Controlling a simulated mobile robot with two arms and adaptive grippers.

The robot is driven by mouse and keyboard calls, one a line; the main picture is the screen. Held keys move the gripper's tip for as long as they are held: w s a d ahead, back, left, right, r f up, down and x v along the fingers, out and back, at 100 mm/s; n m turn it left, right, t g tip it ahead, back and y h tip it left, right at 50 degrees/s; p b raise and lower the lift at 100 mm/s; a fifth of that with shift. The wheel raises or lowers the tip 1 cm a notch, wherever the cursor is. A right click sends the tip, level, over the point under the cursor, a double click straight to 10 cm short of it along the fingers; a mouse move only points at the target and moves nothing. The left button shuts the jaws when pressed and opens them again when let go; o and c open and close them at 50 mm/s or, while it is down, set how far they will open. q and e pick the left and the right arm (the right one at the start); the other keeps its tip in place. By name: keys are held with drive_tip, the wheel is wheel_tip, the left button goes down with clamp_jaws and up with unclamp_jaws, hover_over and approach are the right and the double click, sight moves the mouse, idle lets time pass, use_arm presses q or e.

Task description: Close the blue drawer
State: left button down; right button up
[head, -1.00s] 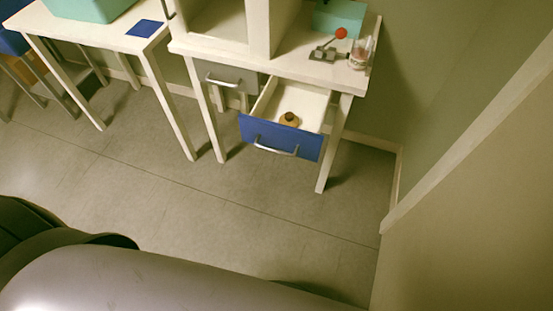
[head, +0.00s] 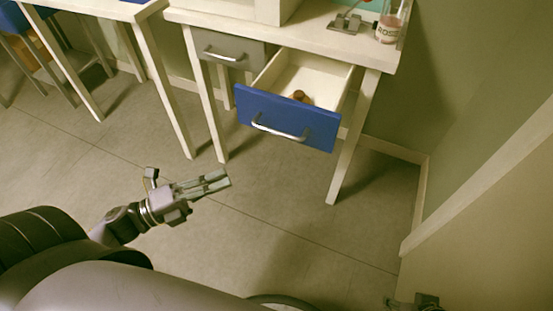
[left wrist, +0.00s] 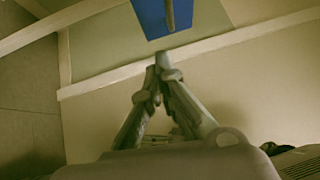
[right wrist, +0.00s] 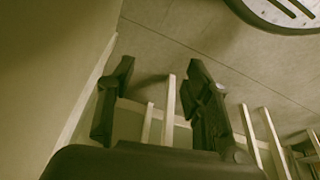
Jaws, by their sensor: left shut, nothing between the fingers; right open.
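The blue drawer (head: 285,118) is pulled out under the white table, with its silver handle (head: 280,132) across the blue front. A small brown object (head: 299,97) lies inside it. My left gripper (head: 226,178) is shut and empty, in front of and below the drawer, apart from it. In the left wrist view its closed fingertips (left wrist: 160,62) point toward the blue drawer front (left wrist: 152,18). My right gripper (right wrist: 160,68) is open and empty in the right wrist view. Only a dark part of it (head: 425,300) shows at the bottom right of the head view.
A grey drawer (head: 232,50) sits closed to the left of the blue one. A bottle (head: 390,22) and a metal device (head: 352,22) stand on the white tabletop (head: 300,38). Table legs (head: 352,150) flank the drawer. A wall stands at the right; the floor in front is clear.

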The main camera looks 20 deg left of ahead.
use_arm(q)
drive_tip(key=w+d+r+m+h+b, duration=0.1)
drive_tip(key=w+d+r, duration=0.2)
drive_tip(key=w+d, duration=0.5)
drive_tip(key=shift+w+d+r+g, duration=0.15)
drive_tip(key=shift+w+d+g, duration=0.25)
drive_tip(key=shift+w, duration=0.55)
use_arm(e)
drive_tip(key=shift+w+t, duration=0.25)
drive_tip(key=shift+t, duration=0.05)
drive_tip(key=shift+r, duration=0.1)
